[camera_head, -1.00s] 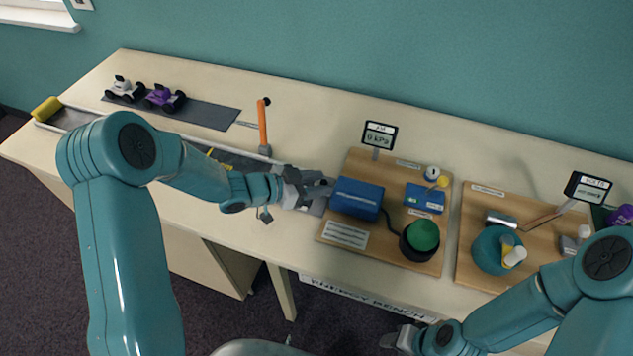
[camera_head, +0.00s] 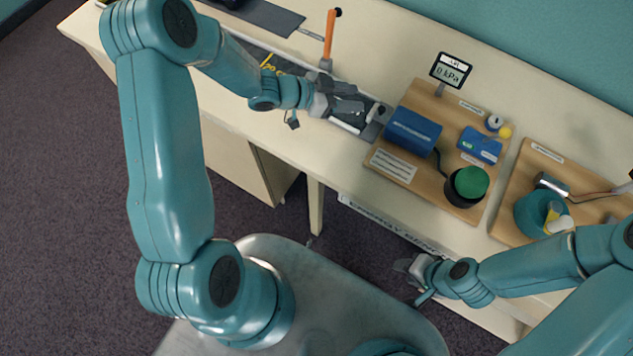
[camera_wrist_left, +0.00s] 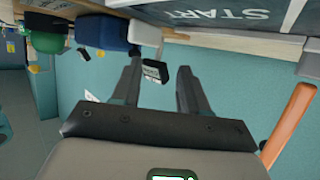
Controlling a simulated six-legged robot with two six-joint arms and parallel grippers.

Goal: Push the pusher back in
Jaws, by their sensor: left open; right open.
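I cannot make out which part is the pusher. My left gripper (camera_head: 352,107) is open and empty, above the near end of the dark track (camera_head: 285,68), left of the blue box (camera_head: 412,130). Its open fingers (camera_wrist_left: 160,88) show in the left wrist view with nothing between them. An orange stick (camera_head: 329,38) with a dark knob stands at the track's far side; it also shows in the wrist view (camera_wrist_left: 288,125). The track carries the word START (camera_wrist_left: 225,14). My right gripper (camera_head: 412,270) is open, below the table's front edge.
A wooden board (camera_head: 410,88) holds the blue box, a green dome (camera_head: 467,181), a small blue device (camera_head: 480,145) and a kPa display (camera_head: 452,70). A second board (camera_head: 512,190) with a teal round object (camera_head: 540,212) stands to the right.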

